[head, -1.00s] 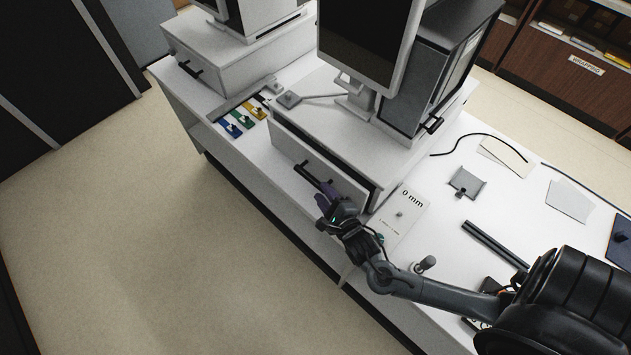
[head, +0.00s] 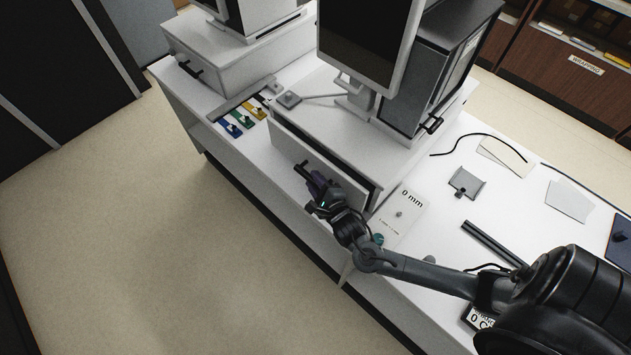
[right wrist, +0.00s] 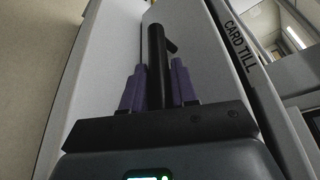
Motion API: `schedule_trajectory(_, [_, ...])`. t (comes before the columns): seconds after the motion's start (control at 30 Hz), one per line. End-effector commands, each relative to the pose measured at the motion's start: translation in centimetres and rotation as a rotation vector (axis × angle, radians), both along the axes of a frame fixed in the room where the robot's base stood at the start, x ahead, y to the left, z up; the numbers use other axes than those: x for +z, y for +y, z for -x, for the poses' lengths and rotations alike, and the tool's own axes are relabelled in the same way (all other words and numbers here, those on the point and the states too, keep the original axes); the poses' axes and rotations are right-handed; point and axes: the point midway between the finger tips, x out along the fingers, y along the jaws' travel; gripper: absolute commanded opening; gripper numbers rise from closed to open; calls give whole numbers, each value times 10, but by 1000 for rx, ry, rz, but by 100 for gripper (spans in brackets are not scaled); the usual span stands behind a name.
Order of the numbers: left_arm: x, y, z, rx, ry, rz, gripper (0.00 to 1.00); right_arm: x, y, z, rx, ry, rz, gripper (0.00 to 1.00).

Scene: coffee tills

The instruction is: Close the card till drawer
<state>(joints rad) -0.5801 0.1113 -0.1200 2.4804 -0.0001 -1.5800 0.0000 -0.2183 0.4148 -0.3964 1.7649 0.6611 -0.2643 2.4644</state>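The card till drawer (head: 308,152) stands a little open in the white till under the middle monitor. The "CARD TILL" label (right wrist: 238,43) shows to the right on the till. My left gripper is not in view.
A second till with a closed-looking drawer (head: 190,69) stands at the upper left. Coloured tags (head: 240,120) lie between the tills. A "0 mm" card (head: 400,212) lies right of the drawer. The floor in front of the counter is clear.

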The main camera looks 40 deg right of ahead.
Motion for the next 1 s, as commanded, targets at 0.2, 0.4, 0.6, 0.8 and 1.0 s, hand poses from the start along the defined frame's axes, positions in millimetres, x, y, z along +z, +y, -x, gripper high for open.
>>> schedule_trajectory(0.2, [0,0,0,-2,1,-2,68,0,0,0,0,0,0,0])
schedule_trajectory(0.4, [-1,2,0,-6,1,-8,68,-1,-15,0,-4,1,1,0])
schedule_trajectory(0.6, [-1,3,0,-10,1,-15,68,0,-28,-2,-2,0,-1,0])
schedule_trajectory(0.8, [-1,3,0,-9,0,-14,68,0,-28,-2,-2,0,0,34])
schedule_trajectory(1.0, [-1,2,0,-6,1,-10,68,0,-28,-2,-1,0,0,34])
